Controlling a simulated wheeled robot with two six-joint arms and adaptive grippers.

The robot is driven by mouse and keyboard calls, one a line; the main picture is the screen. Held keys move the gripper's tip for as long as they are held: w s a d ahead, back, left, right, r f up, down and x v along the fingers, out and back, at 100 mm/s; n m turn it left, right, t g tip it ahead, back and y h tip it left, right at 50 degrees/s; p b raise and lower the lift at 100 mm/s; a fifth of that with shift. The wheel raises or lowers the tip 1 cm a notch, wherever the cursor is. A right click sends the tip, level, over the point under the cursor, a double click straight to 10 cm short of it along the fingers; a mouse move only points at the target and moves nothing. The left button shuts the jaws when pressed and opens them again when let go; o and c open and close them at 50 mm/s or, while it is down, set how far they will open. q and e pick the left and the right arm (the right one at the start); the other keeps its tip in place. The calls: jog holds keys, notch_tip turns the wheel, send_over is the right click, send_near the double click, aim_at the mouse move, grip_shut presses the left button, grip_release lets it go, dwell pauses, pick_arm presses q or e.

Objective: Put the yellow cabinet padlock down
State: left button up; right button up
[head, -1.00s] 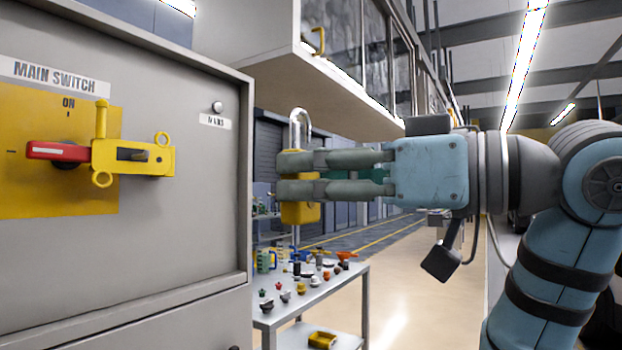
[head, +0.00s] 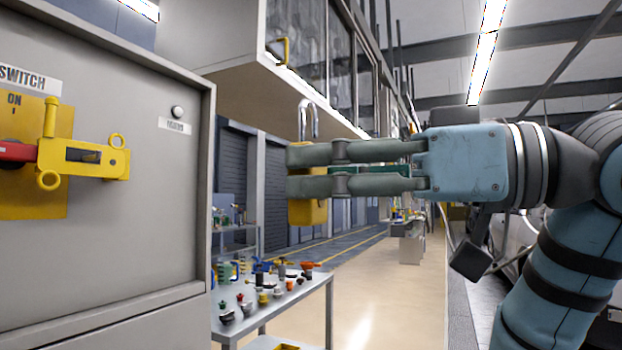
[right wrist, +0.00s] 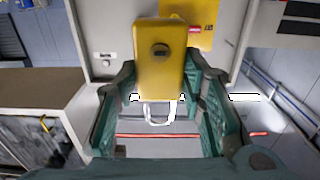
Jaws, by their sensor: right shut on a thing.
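The yellow padlock (head: 308,212) with a silver shackle (head: 308,118) is upright between the fingers of my right gripper (head: 300,170), which is shut on it in mid-air. The fingers hide much of its body in the head view. The right wrist view shows the yellow body (right wrist: 160,65), its round keyhole and the shackle below it, with a finger on each side. My left gripper is in neither view.
A grey cabinet (head: 150,210) at left carries a main switch with a red handle and yellow lockout piece (head: 85,157). A grey table (head: 318,293) with several small coloured parts stands low beyond it. An overhead cupboard (head: 235,75) hangs above. Open floor (head: 390,300) lies to the right.

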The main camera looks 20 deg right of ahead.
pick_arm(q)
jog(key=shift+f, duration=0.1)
pick_arm(e)
jog(key=shift+s+d, duration=0.3)
jog(key=shift+d, duration=0.05)
jog(key=shift+r, duration=0.1)
jog(key=s+a+r+g, duration=0.1)
jog(key=s+a+r, duration=0.1)
jog(key=s+r, duration=0.2)
jog(key=w+a+f, duration=0.1)
jog(key=w+f, duration=0.3)
jog(key=f, duration=0.9)
jog(key=w+a+f, duration=0.2)
jog(key=w+f, duration=0.3)
jog(key=f, duration=0.7)
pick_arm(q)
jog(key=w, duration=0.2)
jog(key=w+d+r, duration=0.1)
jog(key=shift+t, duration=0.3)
pick_arm(e)
jog(key=s+f, duration=0.2)
jog(key=f, duration=1)
jog(key=s+f+n+y, duration=0.1)
jog(key=s+f, duration=0.1)
jog(key=f, duration=1)
jog(key=shift+s+f, duration=0.3)
jog(key=shift+s, duration=0.1)
